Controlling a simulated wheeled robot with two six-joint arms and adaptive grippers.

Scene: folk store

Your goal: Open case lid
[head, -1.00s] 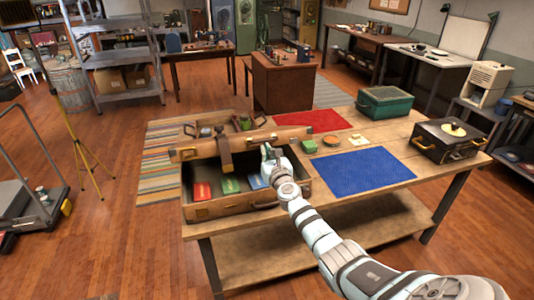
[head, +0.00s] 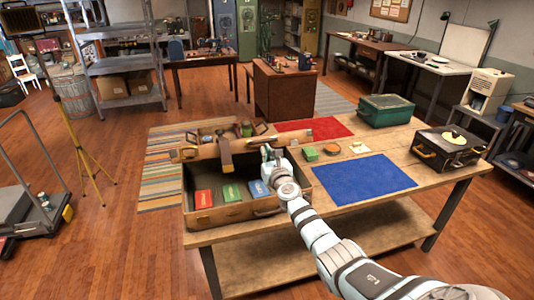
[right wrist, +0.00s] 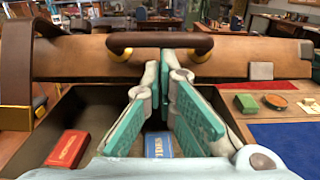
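The brown case (head: 232,214) sits at the near left of the wooden table, with its lid (head: 200,151) raised and tilted back on the far side. The lid's dark brown handle (right wrist: 165,41), with brass ends, faces me in the right wrist view. My right gripper (head: 266,151) is over the case interior, with its fingertips just under or against the handle; contact is hard to tell. Inside lie a red box (head: 203,198), a green box (head: 231,191) and a blue box (head: 259,188). My left gripper is out of view.
On the table are a blue mat (head: 362,180), a red mat (head: 325,127), a green case (head: 384,112) and a black case (head: 448,150). A small green item (head: 310,153) and a round orange-topped tin (head: 332,149) stand right of the lid.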

